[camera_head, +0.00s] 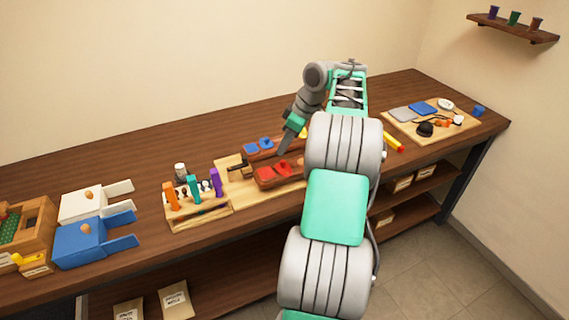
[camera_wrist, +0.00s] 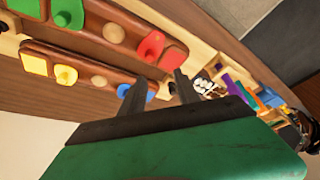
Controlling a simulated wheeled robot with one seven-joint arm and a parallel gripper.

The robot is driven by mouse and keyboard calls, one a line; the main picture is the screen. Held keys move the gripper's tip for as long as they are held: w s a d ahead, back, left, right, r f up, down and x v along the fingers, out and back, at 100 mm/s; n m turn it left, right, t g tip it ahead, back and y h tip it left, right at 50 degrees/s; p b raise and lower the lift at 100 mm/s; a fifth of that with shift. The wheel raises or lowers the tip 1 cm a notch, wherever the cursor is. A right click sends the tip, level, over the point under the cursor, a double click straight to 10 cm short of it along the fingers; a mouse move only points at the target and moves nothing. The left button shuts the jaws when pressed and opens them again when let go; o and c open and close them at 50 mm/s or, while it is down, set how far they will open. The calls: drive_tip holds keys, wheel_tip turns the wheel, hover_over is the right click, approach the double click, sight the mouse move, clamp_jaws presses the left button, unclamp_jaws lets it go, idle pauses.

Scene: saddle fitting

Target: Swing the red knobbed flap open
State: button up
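The red knobbed flap (camera_head: 268,171) lies on the front of two long brown wooden bars, at its left end. In the wrist view the red flap (camera_wrist: 172,58) and its round red knob (camera_wrist: 151,44) show at the end of the upper bar. The flap looks flat on the bar. My gripper (camera_wrist: 160,79) has its two fingers apart with nothing seen between them. It points down over the left part of the bars, beside the blue knob (camera_wrist: 123,90) and short of the red one. In the head view the gripper (camera_head: 283,146) is above and behind the red flap.
The back bar carries blue flaps (camera_head: 251,148) and a yellow one (camera_wrist: 35,65); a green knob (camera_wrist: 66,14) is on the red flap's bar. A tool rack (camera_head: 200,208) stands left of the bars. My arm hides the bars' right ends.

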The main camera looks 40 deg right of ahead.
sight(284, 161)
drive_tip(key=f, duration=0.2)
drive_tip(key=w+f+b, duration=0.1)
drive_tip(key=f, duration=0.2)
drive_tip(key=d+f, duration=0.1)
drive_tip(key=f, duration=0.2)
drive_tip(key=shift+w, duration=0.3)
drive_tip(key=shift+c, duration=0.5)
clamp_jaws()
